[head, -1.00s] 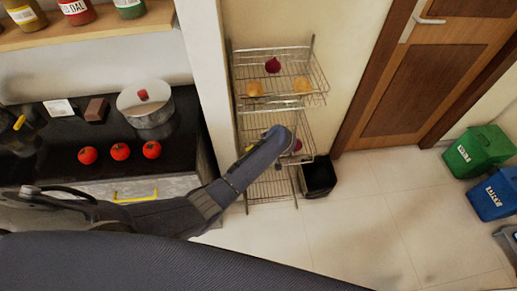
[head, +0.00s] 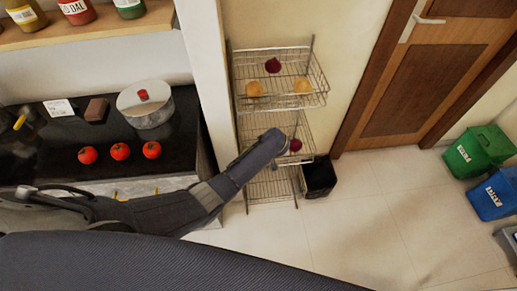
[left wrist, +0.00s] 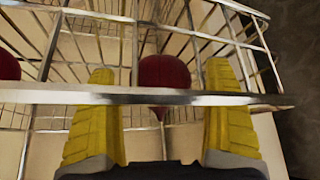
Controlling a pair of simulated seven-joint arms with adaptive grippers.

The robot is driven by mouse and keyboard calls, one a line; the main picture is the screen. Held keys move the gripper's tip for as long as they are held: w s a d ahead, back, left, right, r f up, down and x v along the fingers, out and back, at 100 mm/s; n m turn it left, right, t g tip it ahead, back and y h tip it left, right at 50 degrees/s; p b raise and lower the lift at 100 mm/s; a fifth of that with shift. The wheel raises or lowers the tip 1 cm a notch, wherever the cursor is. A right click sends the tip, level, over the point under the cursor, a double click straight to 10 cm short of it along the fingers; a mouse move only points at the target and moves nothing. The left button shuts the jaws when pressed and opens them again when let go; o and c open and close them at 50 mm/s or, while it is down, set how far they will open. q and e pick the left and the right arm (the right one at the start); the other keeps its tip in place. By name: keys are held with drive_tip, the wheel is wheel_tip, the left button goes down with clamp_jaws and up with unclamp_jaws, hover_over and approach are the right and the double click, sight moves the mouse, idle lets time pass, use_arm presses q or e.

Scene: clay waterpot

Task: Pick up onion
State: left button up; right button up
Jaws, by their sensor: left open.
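A dark red onion (left wrist: 165,73) sits in a wire rack, centred between the two yellow fingers of my left gripper (left wrist: 159,72) in the left wrist view. The gripper is open, and a metal rail crosses in front of the onion's lower part. A second dark red onion (left wrist: 8,65) shows at that view's left edge. In the head view, one onion (head: 272,65) is on the rack's top shelf and another (head: 296,145) is on the middle shelf, beside the end of my left arm. The arm hides the gripper's fingers there. My right gripper is not in view.
The wire rack (head: 318,98) stands against the wall, with yellowish round items (head: 254,89) on its top shelf. A black bin (head: 318,178) stands at its right foot. Tomatoes (head: 120,151) and a pot (head: 146,105) are on the left counter.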

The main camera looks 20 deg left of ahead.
use_arm(q)
drive_tip(key=c, duration=1.5)
drive_tip(key=shift+o, duration=0.2)
drive_tip(key=shift+r, duration=0.1)
